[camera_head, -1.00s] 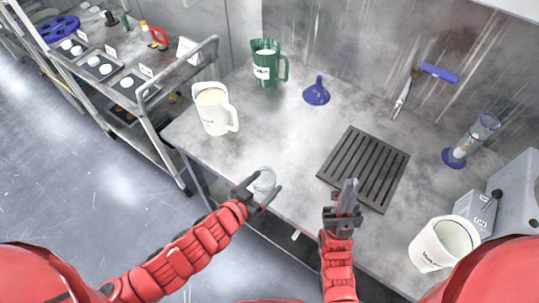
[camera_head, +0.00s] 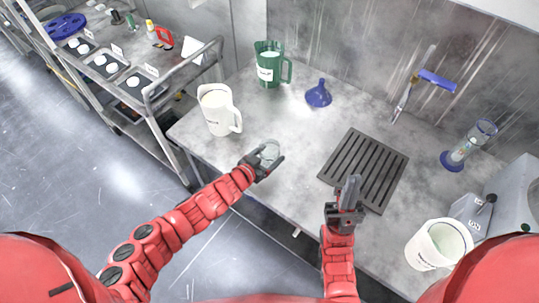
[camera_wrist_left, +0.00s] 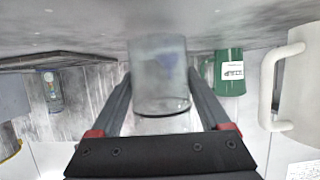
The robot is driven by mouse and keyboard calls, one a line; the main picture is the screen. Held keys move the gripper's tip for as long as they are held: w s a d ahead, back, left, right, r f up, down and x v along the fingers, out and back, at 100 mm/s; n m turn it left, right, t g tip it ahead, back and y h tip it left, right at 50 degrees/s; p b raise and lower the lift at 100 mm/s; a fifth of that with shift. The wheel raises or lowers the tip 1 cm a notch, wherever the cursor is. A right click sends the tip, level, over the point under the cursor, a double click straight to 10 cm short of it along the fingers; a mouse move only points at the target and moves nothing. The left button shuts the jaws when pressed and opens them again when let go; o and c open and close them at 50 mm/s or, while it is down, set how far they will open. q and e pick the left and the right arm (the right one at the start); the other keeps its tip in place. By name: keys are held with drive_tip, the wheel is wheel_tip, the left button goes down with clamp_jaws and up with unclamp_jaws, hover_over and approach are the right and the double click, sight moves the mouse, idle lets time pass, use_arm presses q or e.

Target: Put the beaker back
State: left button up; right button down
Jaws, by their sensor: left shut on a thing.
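A small clear glass beaker (camera_head: 269,152) is between the fingers of my left gripper (camera_head: 267,163), near the front edge of the steel table. The left wrist view shows the beaker (camera_wrist_left: 160,75) with a finger of the left gripper (camera_wrist_left: 158,100) against each side. That view appears upside down, and I cannot tell whether the beaker touches the table. My right gripper (camera_head: 346,190) is over the front of the dark slotted mat (camera_head: 335,163). Its fingers look close together, but whether they are shut is unclear.
A white jug (camera_head: 217,110) stands left of the beaker, with a green jug (camera_head: 268,66) behind. A blue funnel (camera_head: 318,95), a glass cylinder (camera_head: 468,142) and a white container (camera_head: 437,245) stand on the table. A cart (camera_head: 150,100) is at the left. Bare table lies behind the beaker.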

use_arm(q)
drive_tip(key=shift+f, duration=0.7)
